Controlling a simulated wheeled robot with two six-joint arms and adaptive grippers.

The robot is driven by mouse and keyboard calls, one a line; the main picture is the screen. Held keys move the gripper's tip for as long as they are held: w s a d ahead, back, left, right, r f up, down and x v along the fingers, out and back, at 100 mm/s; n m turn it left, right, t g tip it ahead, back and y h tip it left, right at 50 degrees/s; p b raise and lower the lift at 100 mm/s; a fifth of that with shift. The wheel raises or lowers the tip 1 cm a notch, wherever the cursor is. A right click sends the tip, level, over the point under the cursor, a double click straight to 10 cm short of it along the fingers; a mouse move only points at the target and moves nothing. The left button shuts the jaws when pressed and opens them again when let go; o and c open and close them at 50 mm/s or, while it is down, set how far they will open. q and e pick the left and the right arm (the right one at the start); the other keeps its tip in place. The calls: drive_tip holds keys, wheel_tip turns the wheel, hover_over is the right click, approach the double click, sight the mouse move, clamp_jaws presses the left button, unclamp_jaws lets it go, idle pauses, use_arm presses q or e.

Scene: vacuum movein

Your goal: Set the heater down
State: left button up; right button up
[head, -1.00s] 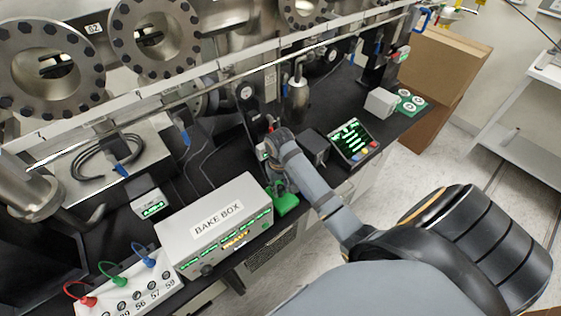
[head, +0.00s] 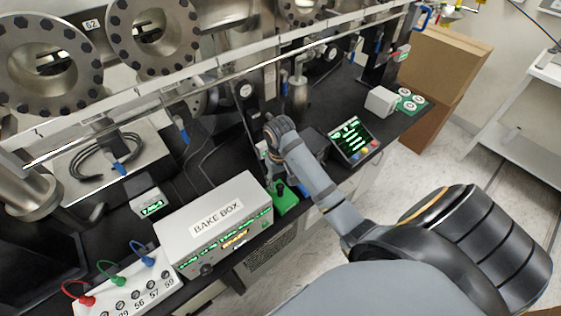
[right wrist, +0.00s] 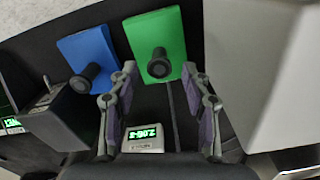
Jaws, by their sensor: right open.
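No label marks anything as the heater, so I cannot tell which thing it is. A green block (head: 287,204) with a black round knob sits at the bench's front edge, just right of the bake box. The green block (right wrist: 171,35) also shows in the right wrist view, beside a blue block (right wrist: 82,50) with a similar knob. My right gripper (head: 268,160) is behind the green block. In the wrist view its fingers (right wrist: 160,88) are open and apart, with nothing clamped. A small grey box with a green display (right wrist: 143,140) lies below and between the fingers. My left gripper is not in view.
The white bake box (head: 205,220) stands close on the left. A black instrument with a green screen (head: 352,138) stands to the right. Steel chamber flanges (head: 50,65) and a long rail (head: 190,98) run behind the bench. Cables lie on the black bench top.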

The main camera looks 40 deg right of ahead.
wheel_tip(320, 180, up, 9)
drive_tip(key=p, duration=0.7)
drive_tip(key=shift+f, duration=0.15)
